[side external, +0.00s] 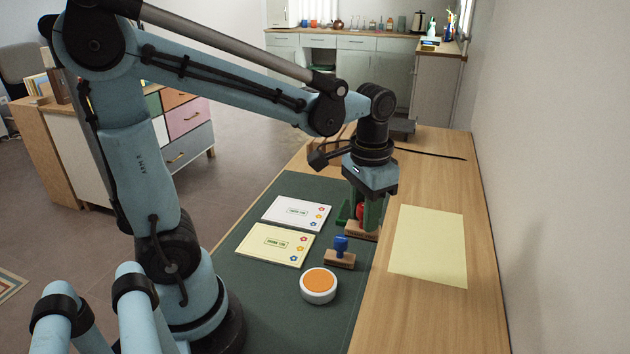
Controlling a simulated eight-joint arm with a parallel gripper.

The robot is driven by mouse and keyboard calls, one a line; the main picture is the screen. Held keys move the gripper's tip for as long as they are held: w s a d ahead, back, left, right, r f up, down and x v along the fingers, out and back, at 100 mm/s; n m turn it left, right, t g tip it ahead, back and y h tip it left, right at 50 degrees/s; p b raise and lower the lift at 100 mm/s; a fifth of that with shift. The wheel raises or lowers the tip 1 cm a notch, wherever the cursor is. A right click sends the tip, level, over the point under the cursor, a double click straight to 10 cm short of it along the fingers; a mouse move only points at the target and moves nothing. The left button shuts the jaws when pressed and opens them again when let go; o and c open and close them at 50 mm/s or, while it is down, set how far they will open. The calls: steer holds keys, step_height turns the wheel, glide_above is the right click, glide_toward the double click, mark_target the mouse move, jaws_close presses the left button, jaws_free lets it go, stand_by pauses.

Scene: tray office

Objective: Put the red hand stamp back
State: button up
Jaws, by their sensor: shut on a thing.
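The red hand stamp (361,211) has a red knob on a wooden base (362,231). My gripper (366,208) points down and is shut on the stamp's knob, with its fingers hiding part of it. The stamp is upright, near the right edge of the dark green mat (262,190). I cannot tell whether its base touches the surface. A blue hand stamp (340,248) on a wooden base stands just in front. A green piece (343,212), perhaps another stamp, shows partly just left of my gripper.
A white card (296,213) and a pale yellow card (274,245), both with printed flowers, lie left of the stamps. A round orange ink pad (318,284) is in front. A yellow sheet (429,245) lies to the right on the wooden desk (462,179).

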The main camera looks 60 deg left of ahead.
steer(key=a+f, duration=0.1)
steer(key=a, duration=0.2)
steer(key=w+a+f, duration=0.1)
steer(key=a+f, duration=0.1)
steer(key=a, duration=0.1)
steer(key=w+a+f, duration=0.1)
steer(key=a+f, duration=0.1)
steer(key=a, duration=0.1)
steer(key=shift+w+f, duration=0.2)
steer(key=shift+f, duration=2.05)
steer(key=shift+f, duration=0.2)
steer(key=o, duration=0.9)
steer(key=shift+c, duration=0.2)
steer(key=shift+r, duration=0.15)
